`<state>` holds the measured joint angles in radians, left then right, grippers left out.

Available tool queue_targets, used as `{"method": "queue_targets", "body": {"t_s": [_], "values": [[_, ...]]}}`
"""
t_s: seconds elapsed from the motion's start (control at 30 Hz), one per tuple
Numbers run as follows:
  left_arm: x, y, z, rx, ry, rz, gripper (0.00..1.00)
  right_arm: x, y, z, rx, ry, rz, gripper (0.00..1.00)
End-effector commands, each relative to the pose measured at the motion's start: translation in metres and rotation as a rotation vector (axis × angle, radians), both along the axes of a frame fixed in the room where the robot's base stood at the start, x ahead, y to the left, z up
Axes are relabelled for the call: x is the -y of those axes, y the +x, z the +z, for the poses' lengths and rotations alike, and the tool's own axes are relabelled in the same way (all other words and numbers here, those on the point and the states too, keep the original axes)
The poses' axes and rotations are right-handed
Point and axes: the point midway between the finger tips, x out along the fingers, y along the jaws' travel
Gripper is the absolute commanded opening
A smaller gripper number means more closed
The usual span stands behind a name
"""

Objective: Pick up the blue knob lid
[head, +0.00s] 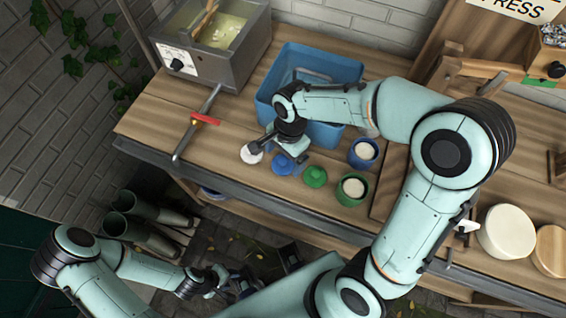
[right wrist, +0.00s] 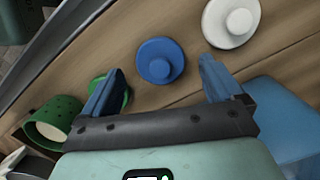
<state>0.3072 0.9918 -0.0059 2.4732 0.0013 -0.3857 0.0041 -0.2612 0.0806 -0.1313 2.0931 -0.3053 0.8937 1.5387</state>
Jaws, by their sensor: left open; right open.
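The blue knob lid (head: 282,165) lies flat on the wooden bench, between the white knob lid (head: 251,154) and the green knob lid (head: 315,177). My right gripper (head: 279,149) is just above it, open and empty. In the right wrist view the blue lid (right wrist: 160,60) shows between the two spread fingers, with its knob facing the camera; I see no contact. The white lid (right wrist: 230,20) lies beyond the right finger. The green lid (right wrist: 98,92) is partly hidden by the left finger. My left gripper (head: 222,284) is open, low in front of the bench.
A blue bin (head: 262,100) stands behind the lids, beside my right forearm. A blue cup (head: 363,153) and a green cup (head: 352,188) with white contents stand to the right. The bench's front edge is close.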

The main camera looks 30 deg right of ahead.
Motion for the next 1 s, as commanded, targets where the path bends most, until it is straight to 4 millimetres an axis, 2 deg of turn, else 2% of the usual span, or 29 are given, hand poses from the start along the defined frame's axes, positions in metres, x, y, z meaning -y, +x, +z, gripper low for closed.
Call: {"method": "queue_targets", "body": {"t_s": [0.03, 0.13, 0.4, 0.47, 0.5, 0.6, 1.0], "values": [[0.000, -0.001, -0.002, -0.001, 0.000, 0.000, 0.43, -0.001, -0.001, -0.009, -0.004, -0.001, 0.000, 0.94], [0.000, -0.001, -0.003, -0.001, 0.000, 0.000, 0.43, -0.001, -0.001, -0.018, -0.002, -0.001, -0.001, 0.94], [0.000, -0.001, -0.003, -0.001, 0.000, 0.000, 0.43, -0.002, 0.000, -0.020, 0.000, -0.001, -0.001, 0.94], [0.000, -0.001, -0.003, -0.001, 0.000, 0.000, 0.43, -0.002, 0.000, -0.020, 0.000, 0.000, -0.001, 0.77], [0.000, -0.001, -0.003, -0.001, 0.000, 0.000, 0.43, -0.002, -0.001, -0.020, 0.000, 0.000, -0.001, 0.64], [0.000, -0.001, -0.003, -0.001, 0.000, 0.000, 0.43, -0.002, 0.000, -0.020, 0.000, 0.000, -0.001, 0.34], [0.000, -0.001, -0.003, -0.001, 0.000, 0.000, 0.43, -0.002, 0.000, -0.019, 0.001, 0.000, -0.001, 0.34]]}}
